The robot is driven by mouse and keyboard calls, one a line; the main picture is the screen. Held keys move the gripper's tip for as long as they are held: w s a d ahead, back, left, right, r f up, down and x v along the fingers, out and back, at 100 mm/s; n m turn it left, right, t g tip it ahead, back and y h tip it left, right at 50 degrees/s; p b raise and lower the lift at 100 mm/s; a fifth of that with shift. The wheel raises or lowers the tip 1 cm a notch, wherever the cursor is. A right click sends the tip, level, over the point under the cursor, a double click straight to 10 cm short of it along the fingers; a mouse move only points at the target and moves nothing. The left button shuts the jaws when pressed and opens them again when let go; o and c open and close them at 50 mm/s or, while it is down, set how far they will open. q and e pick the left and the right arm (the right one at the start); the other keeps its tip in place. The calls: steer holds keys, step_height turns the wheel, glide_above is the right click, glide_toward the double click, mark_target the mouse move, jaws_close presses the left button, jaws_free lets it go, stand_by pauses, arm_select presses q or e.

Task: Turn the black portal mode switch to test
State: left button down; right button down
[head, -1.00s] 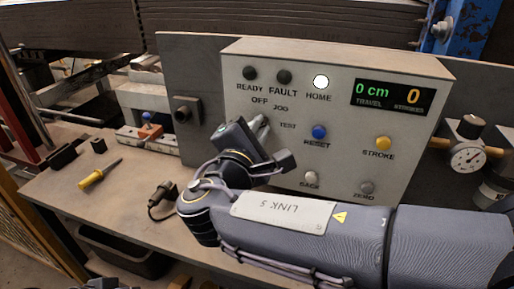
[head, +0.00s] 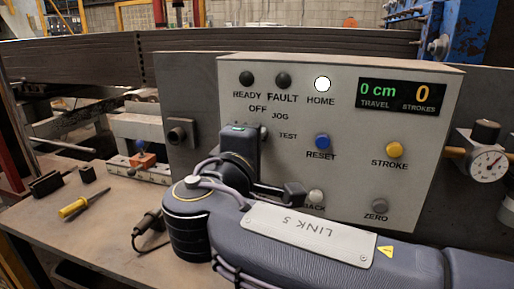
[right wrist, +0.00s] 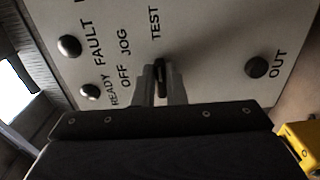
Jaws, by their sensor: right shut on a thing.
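The grey control panel (head: 350,170) fills the middle of the head view, with OFF, JOG and TEST printed around the mode switch. In the right wrist view the black mode switch (right wrist: 161,72) is a small dark bar between the fingertips of my right gripper (right wrist: 161,90), which is shut on it. The bar stands roughly along the line toward the TEST label (right wrist: 154,22); the fingers hide part of it, so its exact setting is unclear. In the head view the right gripper (head: 263,132) covers the switch. My left gripper is out of view.
Near the switch are the blue RESET button (head: 322,141), yellow STROKE button (head: 393,149) and grey ZERO button (head: 379,206). The HOME lamp (head: 322,84) is lit white. The display (head: 402,96) reads 0 cm and 0. A yellow-handled screwdriver (head: 75,207) lies on the bench.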

stand_by(0.3)
steer(key=c, duration=1.5)
jaws_free()
steer(key=v, duration=0.8)
